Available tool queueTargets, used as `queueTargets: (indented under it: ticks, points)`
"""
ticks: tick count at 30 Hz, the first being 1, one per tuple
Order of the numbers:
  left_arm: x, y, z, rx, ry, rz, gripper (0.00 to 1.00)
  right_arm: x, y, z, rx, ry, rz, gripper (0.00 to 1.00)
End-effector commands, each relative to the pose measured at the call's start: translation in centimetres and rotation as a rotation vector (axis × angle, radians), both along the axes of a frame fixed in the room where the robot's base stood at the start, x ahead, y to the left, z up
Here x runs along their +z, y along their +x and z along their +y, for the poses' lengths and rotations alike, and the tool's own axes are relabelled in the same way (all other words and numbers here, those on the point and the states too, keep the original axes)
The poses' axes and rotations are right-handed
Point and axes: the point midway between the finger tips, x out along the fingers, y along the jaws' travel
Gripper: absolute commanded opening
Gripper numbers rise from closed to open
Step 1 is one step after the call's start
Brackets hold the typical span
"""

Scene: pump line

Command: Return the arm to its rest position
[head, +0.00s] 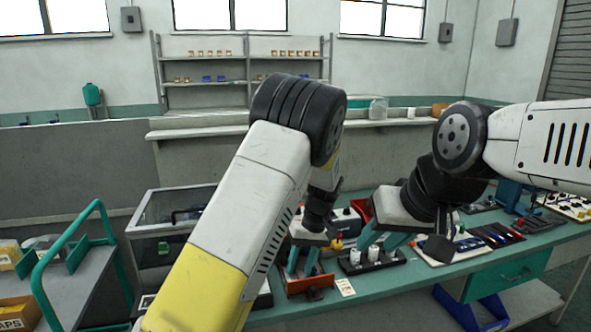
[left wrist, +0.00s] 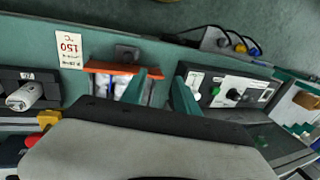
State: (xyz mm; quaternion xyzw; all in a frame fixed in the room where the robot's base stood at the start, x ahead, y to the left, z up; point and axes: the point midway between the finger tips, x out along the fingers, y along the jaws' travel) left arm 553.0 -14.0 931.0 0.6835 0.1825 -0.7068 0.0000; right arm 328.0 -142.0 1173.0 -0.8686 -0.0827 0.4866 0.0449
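My left gripper (head: 303,262) hangs over the bench beside an orange-fronted bin (head: 318,283), with its teal fingers pointing down. In the left wrist view its fingers (left wrist: 160,95) stand apart with nothing between them. The bin (left wrist: 110,69) with white items inside lies beside and beyond the left-hand finger; I cannot tell whether they touch. My right gripper (head: 382,240) is over the bench to the right, near a black block with white cylinders (head: 372,259). Its teal fingers are apart and I see nothing held. My two forearms hide part of the bench.
A control box with knobs (left wrist: 235,91) is on the bin's other side. A teal-railed cart (head: 75,262) and a clear-sided case (head: 170,235) stand left. Boards and tools (head: 495,235) cover the bench's right.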

Motion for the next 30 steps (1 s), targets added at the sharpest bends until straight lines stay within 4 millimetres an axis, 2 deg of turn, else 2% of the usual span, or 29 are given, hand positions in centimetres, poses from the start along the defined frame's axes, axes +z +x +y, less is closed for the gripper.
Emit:
queueTargets:
  ticks: [11,17,23,26,30]
  points:
    - [2.4,-0.6,1.1,-0.003,-0.071,-0.002,0.37,0.0,0.0,0.0,0.000,0.000,0.000,0.36]
    - [4.8,-1.4,2.3,-0.010,-0.140,-0.011,0.37,0.0,0.0,0.0,0.000,0.000,0.000,0.36]
    - [8.5,-2.8,4.2,-0.029,-0.236,-0.040,0.37,0.0,0.0,0.0,0.000,0.000,0.000,0.36]
    - [11.0,-4.1,5.6,-0.049,-0.299,-0.072,0.37,0.0,0.0,0.0,0.000,0.000,0.000,0.36]
    - [15.2,-6.8,8.0,-0.094,-0.388,-0.143,0.37,0.0,0.0,0.0,0.000,0.000,0.000,0.36]
